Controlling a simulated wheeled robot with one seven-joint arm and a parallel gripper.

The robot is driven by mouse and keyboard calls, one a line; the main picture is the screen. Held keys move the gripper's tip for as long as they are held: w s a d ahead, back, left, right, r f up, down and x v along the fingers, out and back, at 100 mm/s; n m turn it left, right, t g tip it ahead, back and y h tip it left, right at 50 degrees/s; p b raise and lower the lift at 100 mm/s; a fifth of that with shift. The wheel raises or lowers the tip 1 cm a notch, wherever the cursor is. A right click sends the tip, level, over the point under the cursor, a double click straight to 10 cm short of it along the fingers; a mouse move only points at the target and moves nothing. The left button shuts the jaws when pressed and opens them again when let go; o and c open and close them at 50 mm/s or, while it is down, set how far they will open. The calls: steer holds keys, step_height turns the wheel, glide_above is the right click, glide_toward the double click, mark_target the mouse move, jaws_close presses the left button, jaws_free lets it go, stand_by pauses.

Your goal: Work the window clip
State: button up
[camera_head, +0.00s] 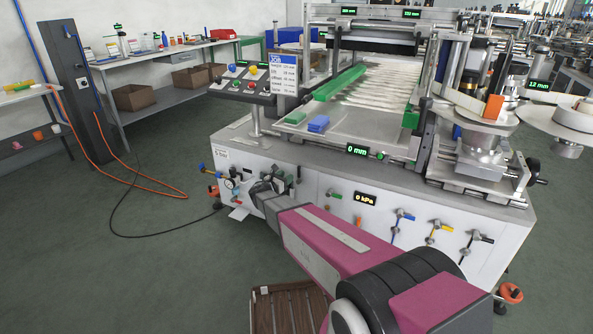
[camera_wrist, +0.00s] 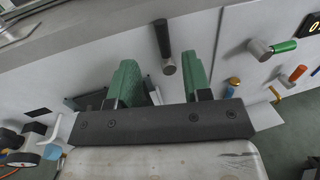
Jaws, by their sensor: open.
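My gripper (camera_head: 270,184) is at the front of the white machine cabinet (camera_head: 320,232). In the wrist view its two green fingers (camera_wrist: 160,80) are apart, with nothing held between them. A black lever (camera_wrist: 162,38) on a metal pivot stands out from the cabinet face, between and beyond the fingertips. It may be the window clip, but I cannot tell for sure. A dark, partly hidden panel (camera_wrist: 90,100) lies behind the left finger. In the head view my gripper and arm hide this spot.
A gauge (camera_head: 229,183) with valves is left of my gripper. To the right are a green-handled valve (camera_head: 334,195), a pressure display (camera_head: 365,198) and several coloured levers. A brown slatted crate (camera_head: 285,308) stands on the floor below my arm. An orange hose (camera_head: 140,185) crosses the floor left.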

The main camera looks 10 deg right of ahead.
mark_target(299, 174)
steer(key=x, duration=0.9)
steer(key=shift+s, duration=0.1)
jaws_close()
